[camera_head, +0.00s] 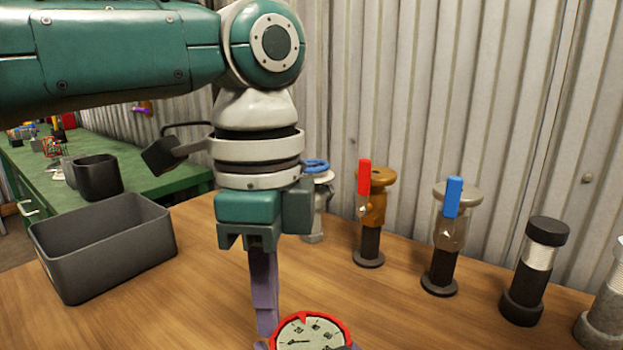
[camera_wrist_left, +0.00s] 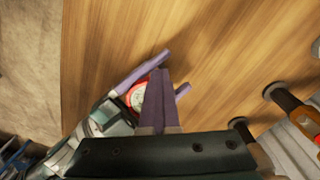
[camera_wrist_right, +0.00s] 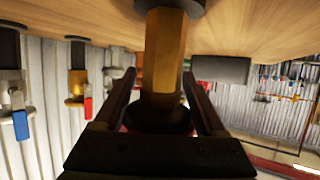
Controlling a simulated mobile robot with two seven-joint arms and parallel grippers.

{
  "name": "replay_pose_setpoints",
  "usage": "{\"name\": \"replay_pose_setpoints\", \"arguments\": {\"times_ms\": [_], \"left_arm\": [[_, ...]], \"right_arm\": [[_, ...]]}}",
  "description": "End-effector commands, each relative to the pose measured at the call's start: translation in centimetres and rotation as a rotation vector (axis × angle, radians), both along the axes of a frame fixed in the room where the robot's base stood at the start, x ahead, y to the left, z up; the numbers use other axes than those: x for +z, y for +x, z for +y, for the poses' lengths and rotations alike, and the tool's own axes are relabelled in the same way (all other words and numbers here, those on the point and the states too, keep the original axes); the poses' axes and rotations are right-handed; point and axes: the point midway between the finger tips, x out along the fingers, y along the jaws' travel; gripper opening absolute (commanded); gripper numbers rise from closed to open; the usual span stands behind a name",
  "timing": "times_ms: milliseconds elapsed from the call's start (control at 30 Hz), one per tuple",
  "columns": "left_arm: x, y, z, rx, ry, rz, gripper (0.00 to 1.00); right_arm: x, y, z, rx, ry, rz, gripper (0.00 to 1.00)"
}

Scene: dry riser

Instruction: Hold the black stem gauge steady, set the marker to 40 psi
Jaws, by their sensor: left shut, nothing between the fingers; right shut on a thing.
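The gauge (camera_head: 310,331) has a red rim and a pale dial with dark figures and a thin dark needle. It shows at the bottom edge of the head view, cut off, with a red wedge at the top of its dial. The left wrist view shows the gauge (camera_wrist_left: 137,97) partly behind my fingers. My left gripper (camera_head: 266,334) points down, shut and empty, with its purple fingertips at the left side of the rim; contact is unclear. My right gripper (camera_wrist_right: 160,78) is shut around the gauge's hexagonal stem (camera_wrist_right: 163,50), which looks brass-brown in the right wrist view.
A grey open bin (camera_head: 105,262) stands on the wooden table at left. Bare wood lies between the bin and the gauge.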

Motion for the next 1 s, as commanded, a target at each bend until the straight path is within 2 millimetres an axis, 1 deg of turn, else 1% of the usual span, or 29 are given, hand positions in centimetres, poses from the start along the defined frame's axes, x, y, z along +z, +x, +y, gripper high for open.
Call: {"name": "replay_pose_setpoints", "arguments": {"times_ms": [33, 67, 367, 467, 567, 800, 900, 1000], "left_arm": [[0.2, -0.2, -0.8, -0.01, -0.022, 0.0, 0.0], [0.2, -0.2, -0.8, -0.01, -0.022, 0.0, 0.0], [0.2, 0.2, -0.2, -0.009, -0.022, 0.0, 0.0], [0.5, 0.3, 0.0, -0.009, -0.02, -0.001, 0.0], [1.6, 0.4, 0.1, -0.008, -0.019, -0.001, 0.0], [4.7, 0.6, 0.3, -0.005, -0.011, -0.002, 0.0], [5.6, 0.6, 0.4, -0.004, -0.01, 0.0, 0.0], [6.0, 0.6, 0.4, -0.004, -0.009, 0.001, 0.0]], "right_arm": [[0.1, -0.1, 0.4, 0.008, 0.002, 0.0, 0.0], [0.0, -0.2, 0.4, 0.009, 0.003, 0.0, 0.0], [0.0, -0.2, 0.4, 0.008, 0.002, 0.001, 0.0], [0.0, -0.1, 0.4, 0.007, 0.002, 0.001, 0.0], [0.0, -0.1, 0.3, 0.006, 0.001, 0.001, 0.0], [0.1, 0.0, 0.2, 0.004, 0.002, -0.001, 0.0], [0.1, 0.0, 0.2, 0.003, 0.002, -0.001, 0.0], [0.1, 0.0, 0.1, 0.003, 0.002, -0.002, 0.0]]}}
